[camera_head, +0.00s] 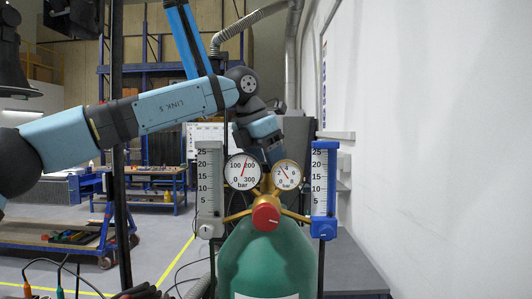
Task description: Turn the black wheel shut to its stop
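A green gas cylinder (267,262) stands upright at the lower middle with a brass regulator on top. A red knob (265,217) faces me at its front. Two round gauges sit above it: the left gauge (243,171) reads up to 300 bar, the right gauge (287,175) up to 8 bar. I cannot make out a black wheel; it may be hidden behind the gauges. My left arm comes in from the left and bends down behind the gauges. Its gripper is hidden there, so its grip and contact do not show. My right gripper is out of view.
A grey flow tube (209,185) and a blue flow tube (325,185) flank the gauges closely. A grey bench (355,270) lies to the right by the white wall. A blue trolley (60,237) stands at left. Cables lie on the floor at lower left.

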